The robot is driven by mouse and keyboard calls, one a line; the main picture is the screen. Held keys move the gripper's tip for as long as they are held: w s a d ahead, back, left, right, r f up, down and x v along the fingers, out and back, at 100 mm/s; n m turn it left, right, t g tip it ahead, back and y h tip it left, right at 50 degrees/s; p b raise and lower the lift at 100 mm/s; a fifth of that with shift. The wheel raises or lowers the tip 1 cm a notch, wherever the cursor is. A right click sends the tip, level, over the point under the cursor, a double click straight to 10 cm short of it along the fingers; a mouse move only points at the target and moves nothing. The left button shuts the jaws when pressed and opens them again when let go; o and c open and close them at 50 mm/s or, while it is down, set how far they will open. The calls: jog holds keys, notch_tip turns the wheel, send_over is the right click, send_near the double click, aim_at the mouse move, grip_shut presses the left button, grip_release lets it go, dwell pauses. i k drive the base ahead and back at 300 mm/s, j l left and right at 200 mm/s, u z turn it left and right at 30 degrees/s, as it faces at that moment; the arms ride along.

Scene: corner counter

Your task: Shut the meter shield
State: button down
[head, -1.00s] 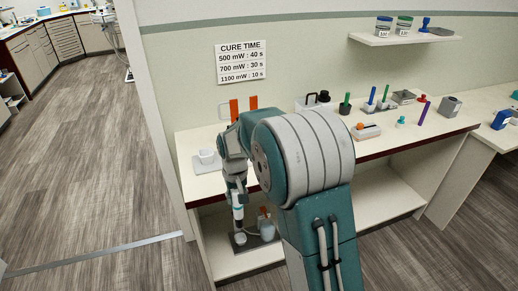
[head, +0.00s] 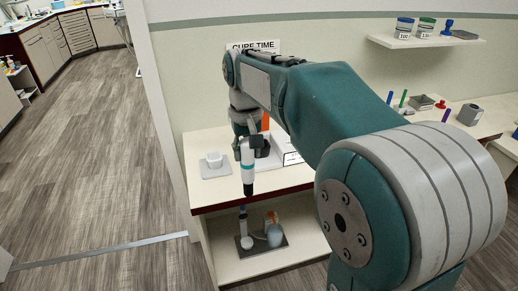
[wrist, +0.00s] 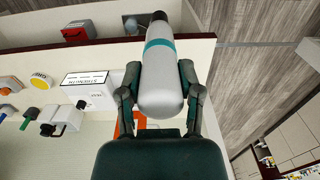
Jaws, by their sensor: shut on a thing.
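My gripper (head: 246,148) is shut on a white handpiece (head: 247,176) with a teal band and a dark tip. It holds it upright in front of the counter's edge, above the lower shelf. In the wrist view, the fingers of my gripper (wrist: 158,85) clasp the same handpiece (wrist: 161,80) from both sides. An orange panel (head: 265,122), possibly the meter shield, shows partly behind my arm. Orange also shows in the wrist view (wrist: 140,122), mostly hidden by my gripper. The shield's angle cannot be told.
A white cup on a grey tray (head: 205,172) stands left on the counter. A dark tray (head: 263,249) on the lower shelf bears a bottle and small items. Several small tools stand at the right. A sign and wall shelf (head: 422,42) are behind. My arm hides mid-counter.

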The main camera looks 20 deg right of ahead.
aim_at(279, 148)
jog(key=i, duration=0.8)
jog(key=i+l, duration=0.1)
jog(key=l, duration=0.4)
